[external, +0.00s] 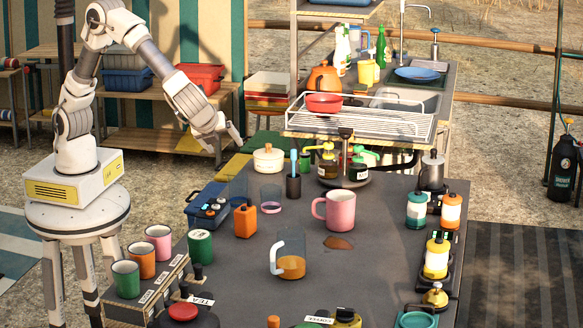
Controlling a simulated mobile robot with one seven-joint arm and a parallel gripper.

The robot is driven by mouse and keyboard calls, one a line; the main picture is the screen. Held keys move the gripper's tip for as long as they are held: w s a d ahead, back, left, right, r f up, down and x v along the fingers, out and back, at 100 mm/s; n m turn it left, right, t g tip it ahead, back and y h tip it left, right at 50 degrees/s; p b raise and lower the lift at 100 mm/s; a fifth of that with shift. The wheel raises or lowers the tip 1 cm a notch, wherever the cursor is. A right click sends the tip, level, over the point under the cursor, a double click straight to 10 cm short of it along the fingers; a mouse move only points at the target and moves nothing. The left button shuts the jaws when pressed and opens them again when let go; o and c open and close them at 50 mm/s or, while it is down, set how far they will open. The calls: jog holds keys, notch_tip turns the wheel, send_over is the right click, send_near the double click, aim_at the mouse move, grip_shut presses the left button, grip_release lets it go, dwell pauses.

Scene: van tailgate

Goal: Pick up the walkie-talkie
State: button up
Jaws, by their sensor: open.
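My gripper (233,137) hangs at the end of my raised arm, above and behind the far left part of the dark table (240,292). It is open, with nothing seen between its fingers, and is apart from the things on the table. I cannot pick out a walkie-talkie with certainty. Dark holders on the right edge are partly hidden by the canisters and bottles there.
A pink mug (340,210), a glass jug (290,262), an orange bottle (245,221) and a cream pot (268,158) stand on the table. A mug shelf (150,290) borders the left. A wire rack (375,123) stands behind.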

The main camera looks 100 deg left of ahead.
aim_at(239, 213)
jog(key=w+d+f+m+y, duration=0.1)
jog(key=w+f+m, duration=0.1)
jog(key=f, duration=0.1)
jog(key=w+d+f+m+t+y, duration=0.1)
jog(key=w+d+f+m, duration=0.1)
jog(key=f, duration=0.1)
jog(key=w+d+f+m+t+y+b, duration=0.1)
jog(key=w+d+f+y, duration=0.1)
jog(key=w+f, duration=0.1)
jog(key=shift+w+f+m, duration=0.1)
jog(key=shift+f+m, duration=0.2)
jog(key=shift+m, duration=0.1)
notch_tip(239, 213, down, 4)
jog(key=shift+f+b, duration=0.1)
jog(key=shift+b, duration=0.2)
notch_tip(239, 213, down, 2)
jog(key=shift+f, duration=0.15)
jog(key=shift+x, duration=1.55)
jog(key=shift+f, duration=0.1)
grip_shut()
